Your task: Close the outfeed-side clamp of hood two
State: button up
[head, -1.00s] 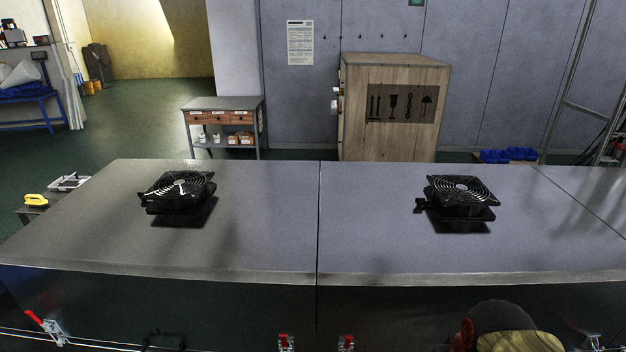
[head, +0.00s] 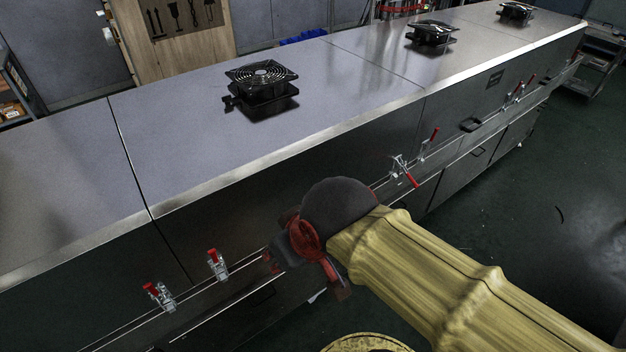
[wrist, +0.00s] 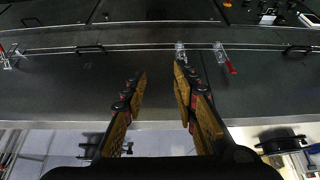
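In the head view, toggle clamps with red handles line the front rail of the hoods. A pair sits left of my gripper, clamp (head: 157,295) and clamp (head: 217,263), handles roughly upright. Right of it, a clamp (head: 402,170) has its red handle slanting outward and down; a neighbour (head: 430,140) has its handle raised. No hood number is legible. My gripper (head: 285,252) hangs before the hood front, partly hidden by my arm. In the wrist view my gripper (wrist: 161,85) is open and empty; two clamps (wrist: 181,52) (wrist: 225,60) appear beyond its fingertips, apart from them.
Black fans (head: 261,88) (head: 432,36) stand on the hood tops. Dark handles (head: 472,125) stick out from the front panels. The dark floor (head: 545,200) at the right is open.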

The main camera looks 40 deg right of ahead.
aim_at(404, 168)
jog(key=z, duration=2.9)
jog(key=i+j, duration=0.35)
jog(key=i, duration=0.1)
